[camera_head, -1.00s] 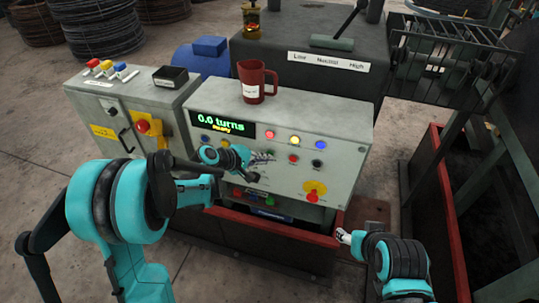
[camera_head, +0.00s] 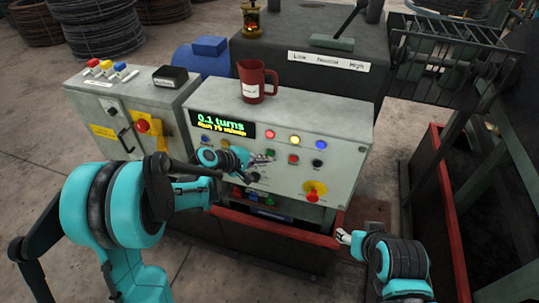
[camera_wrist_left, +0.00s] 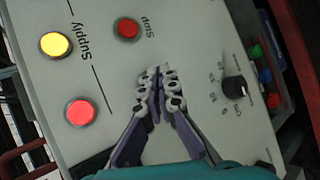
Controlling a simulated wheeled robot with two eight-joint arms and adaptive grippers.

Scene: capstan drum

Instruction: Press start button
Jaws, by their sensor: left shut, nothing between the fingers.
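The grey control panel (camera_head: 345,120) has a lit display (camera_head: 221,124) reading "0.1 turns" with a yellow line below. My left gripper (camera_head: 268,158) is shut and empty, its fingertips at the panel face left of a red button (camera_head: 293,160). In the left wrist view the closed fingertips (camera_wrist_left: 158,80) lie beside that red button (camera_wrist_left: 127,28), whose label seems to read "Stop". No start button shows; the fingers cover the panel there, and I cannot tell whether they touch it. My right gripper (camera_head: 343,237) is low at the right, away from the panel, its jaws unclear.
Red (camera_head: 269,134), yellow (camera_head: 294,139) and blue (camera_head: 320,144) lamps sit above the buttons. A black knob (camera_wrist_left: 235,87) is near the fingers. A red emergency stop (camera_head: 313,188) is lower right. A red mug (camera_head: 254,82) stands on the panel top.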

